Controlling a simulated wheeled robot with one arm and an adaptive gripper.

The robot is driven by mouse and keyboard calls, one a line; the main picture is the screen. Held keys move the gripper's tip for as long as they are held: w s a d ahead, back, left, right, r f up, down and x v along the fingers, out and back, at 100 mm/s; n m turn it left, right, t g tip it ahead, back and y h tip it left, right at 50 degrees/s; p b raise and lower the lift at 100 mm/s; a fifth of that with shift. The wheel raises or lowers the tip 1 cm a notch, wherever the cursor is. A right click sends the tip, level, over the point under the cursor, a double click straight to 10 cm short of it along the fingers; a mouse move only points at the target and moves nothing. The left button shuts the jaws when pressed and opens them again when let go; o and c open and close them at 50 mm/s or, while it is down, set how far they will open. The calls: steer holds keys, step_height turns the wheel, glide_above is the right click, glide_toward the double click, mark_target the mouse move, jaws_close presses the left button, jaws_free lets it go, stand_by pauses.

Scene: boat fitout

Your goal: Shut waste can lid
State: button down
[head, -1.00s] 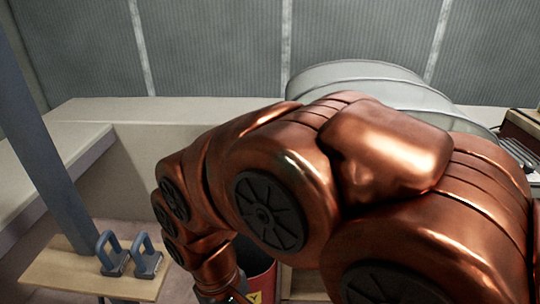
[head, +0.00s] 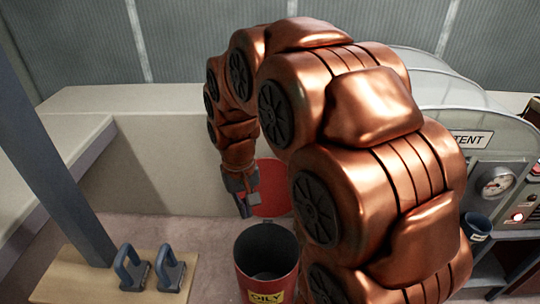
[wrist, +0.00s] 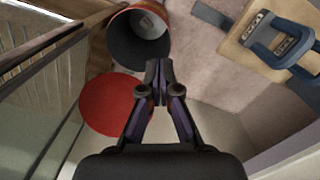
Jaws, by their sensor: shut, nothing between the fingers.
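The red waste can (head: 243,285) stands open below my arm, with a dark, empty-looking inside and a yellow label reading OILY. Its round red lid (head: 272,188) is raised at the can's far side. My arm hides part of the lid's right edge. My gripper (head: 243,208) is shut and empty, pointing down by the lid's left edge, above the can's far left rim. In the wrist view, the shut fingertips (wrist: 158,72) appear between the lid (wrist: 108,104) on the left and the can opening (wrist: 138,42) above; I cannot tell whether they touch the lid.
A wooden board (head: 75,268) with two blue-grey clamp-like handles (head: 150,268) and a grey post (head: 50,150) are on the left. A pale bench ledge (head: 170,98) runs behind. A console with a gauge (head: 495,183) and a blue mug (head: 477,232) is at right.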

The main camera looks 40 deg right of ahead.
steer(key=w+d+f+m+t+h+p, duration=0.1)
steer(key=w+d+f+m+t, duration=0.15)
steer(key=w+d, duration=1.2)
steer(key=w+d+f+m+t+h+p, duration=0.1)
steer(key=w+d+f+m+p, duration=0.2)
steer(key=w+d, duration=1.1)
step_height(320, 180, down, 10)
steer(key=a, duration=0.1)
steer(key=shift+f, duration=0.15)
steer(key=shift+n, duration=0.25)
steer(key=shift+a, duration=0.15)
